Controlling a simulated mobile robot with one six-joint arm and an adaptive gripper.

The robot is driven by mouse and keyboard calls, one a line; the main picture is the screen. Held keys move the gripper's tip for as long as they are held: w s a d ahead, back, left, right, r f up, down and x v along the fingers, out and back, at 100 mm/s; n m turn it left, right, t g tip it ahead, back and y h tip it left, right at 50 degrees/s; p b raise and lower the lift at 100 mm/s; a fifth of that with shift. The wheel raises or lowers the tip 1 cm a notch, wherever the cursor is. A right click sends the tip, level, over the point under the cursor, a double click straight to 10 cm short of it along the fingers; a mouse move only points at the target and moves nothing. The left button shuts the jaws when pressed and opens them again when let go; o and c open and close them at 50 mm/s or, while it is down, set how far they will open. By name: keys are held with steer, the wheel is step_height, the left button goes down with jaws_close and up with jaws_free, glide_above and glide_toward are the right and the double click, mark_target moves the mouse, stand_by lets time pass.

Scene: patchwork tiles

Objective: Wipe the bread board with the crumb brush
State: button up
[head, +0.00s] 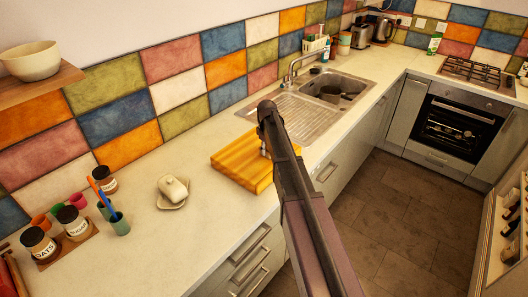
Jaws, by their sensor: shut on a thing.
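The bread board (232,164), a yellow-orange wooden block, lies on the pale counter left of the sink. My arm reaches over its right part and hides some of it. Only a small grey part of my gripper (264,151) shows beside the arm, low over the board. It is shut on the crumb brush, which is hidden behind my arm. I cannot tell whether the brush touches the board.
A butter-like block on a dish (173,190) sits left of the board. Jars (72,222) and cups with blue and orange handles (119,223) stand further left. The sink (335,85) lies behind the board. The counter's front edge is close on the right.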

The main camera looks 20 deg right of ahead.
mark_target(253, 163)
steer(key=shift+w+d, duration=0.4)
steer(key=shift+d, duration=0.15)
steer(key=shift+w+a, duration=0.5)
steer(key=shift+w, duration=0.05)
stand_by(0.3)
steer(key=shift+s+a, duration=0.6)
steer(key=shift+a, duration=0.25)
steer(key=shift+s+a, duration=0.55)
steer(key=shift+a, duration=0.25)
steer(key=shift+s+a+f, duration=0.1)
steer(key=shift+s+a, duration=1.2)
steer(key=shift+a, duration=0.25)
